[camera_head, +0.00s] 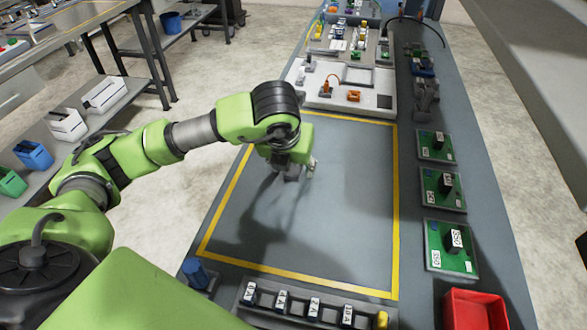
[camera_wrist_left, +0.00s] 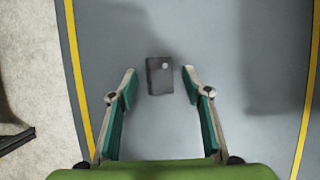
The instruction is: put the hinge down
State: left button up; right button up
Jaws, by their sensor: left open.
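The hinge (camera_wrist_left: 159,79) shows in the left wrist view as a small dark grey rectangular plate with a pale round spot. It appears to lie flat on the grey work area inside the yellow border. My left gripper (camera_wrist_left: 160,72) is open, its fingertips on either side of the hinge with a visible gap at each side. In the head view my left gripper (camera_head: 304,168) points down over the upper part of the work area, and the arm hides most of it. I cannot make out the hinge there. My right gripper is not in view.
The bordered work area (camera_head: 330,220) is otherwise bare. Green boards (camera_head: 436,147) with black parts line its right side. A rack of labelled dispensers (camera_head: 315,308) stands at the front, with a red bin (camera_head: 475,310) at front right. A white tray (camera_head: 330,97) lies behind.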

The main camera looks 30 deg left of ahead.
pick_arm(q)
grip_shut()
